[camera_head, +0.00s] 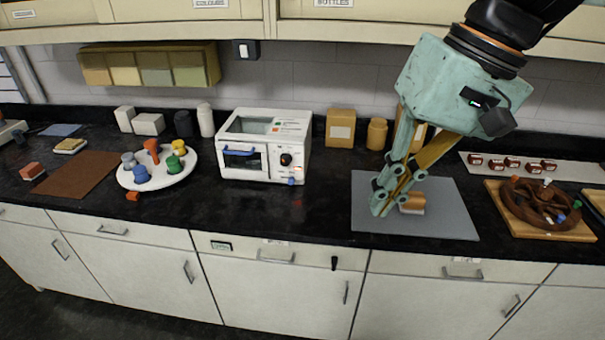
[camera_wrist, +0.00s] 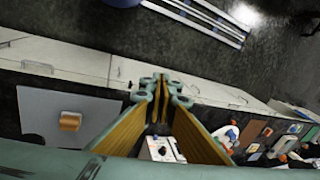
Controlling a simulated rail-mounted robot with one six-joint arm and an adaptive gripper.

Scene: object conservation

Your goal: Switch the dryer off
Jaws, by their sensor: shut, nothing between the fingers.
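The dryer (camera_head: 232,171) is most likely the white box-shaped appliance in the middle of the counter. It has a window in its top, a blue handle (camera_head: 241,152), a black dial (camera_head: 286,159) and a small blue knob (camera_head: 292,181) low on its front right. Whether it is running I cannot tell. My gripper (camera_head: 377,208) is shut and empty, pointing down over the grey mat, to the right of the dryer and apart from it. In the wrist view my fingertips (camera_wrist: 163,84) meet, and part of a white appliance (camera_wrist: 155,150) shows between the fingers.
A tan block (camera_head: 412,203) lies on the grey mat (camera_head: 450,215) beside my gripper. A white round tray (camera_head: 158,184) with coloured pieces stands left of the dryer. A rusty wheel (camera_head: 540,204) is at the right. A wall switch (camera_head: 245,50) sits above the dryer.

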